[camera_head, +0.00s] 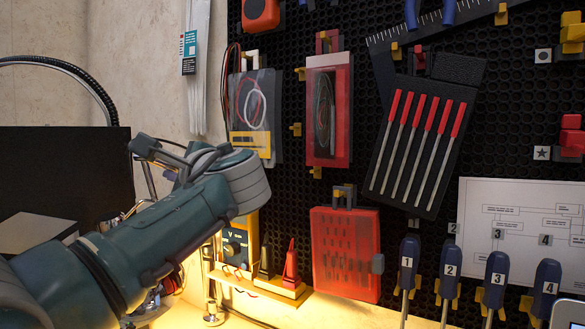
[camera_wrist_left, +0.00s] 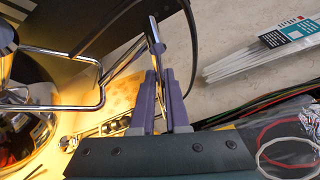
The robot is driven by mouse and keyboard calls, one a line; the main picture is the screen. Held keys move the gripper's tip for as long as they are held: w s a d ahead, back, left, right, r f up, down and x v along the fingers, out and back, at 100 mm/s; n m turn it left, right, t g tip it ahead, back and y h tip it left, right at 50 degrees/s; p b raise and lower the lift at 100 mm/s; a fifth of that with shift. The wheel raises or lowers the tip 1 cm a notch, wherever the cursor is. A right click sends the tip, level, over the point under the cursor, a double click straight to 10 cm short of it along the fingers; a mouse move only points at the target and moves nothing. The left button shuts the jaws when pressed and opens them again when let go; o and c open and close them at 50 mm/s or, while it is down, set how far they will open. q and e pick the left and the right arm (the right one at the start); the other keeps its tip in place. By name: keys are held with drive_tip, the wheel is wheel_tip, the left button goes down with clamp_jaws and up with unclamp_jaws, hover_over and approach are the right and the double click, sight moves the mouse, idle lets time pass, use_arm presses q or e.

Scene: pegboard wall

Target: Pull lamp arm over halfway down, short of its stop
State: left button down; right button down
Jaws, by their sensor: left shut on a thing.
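My left gripper (camera_head: 146,148) reaches in from the left, in front of the pegboard's left edge. In the left wrist view its two purple-grey fingers (camera_wrist_left: 161,85) are closed on a thin chrome bar of the lamp arm (camera_wrist_left: 154,36). Bent chrome rods (camera_wrist_left: 101,84) run left from there toward a shiny chrome lamp shade (camera_wrist_left: 12,75) with a warm glow. In the head view only thin chrome rods (camera_head: 149,181) show below the gripper; my arm hides most of the lamp. My right gripper is not in view.
A black cable (camera_head: 70,66) curves at the upper left above a dark panel (camera_head: 60,165). The pegboard (camera_head: 390,205) holds a red case (camera_head: 346,254), hanging pouches (camera_head: 329,110) and several numbered screwdrivers (camera_head: 408,262). White cable ties (camera_head: 197,85) hang on the wall.

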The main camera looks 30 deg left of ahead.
use_arm(q)
drive_tip(key=c, duration=1)
unclamp_jaws()
drive_tip(key=v, duration=1)
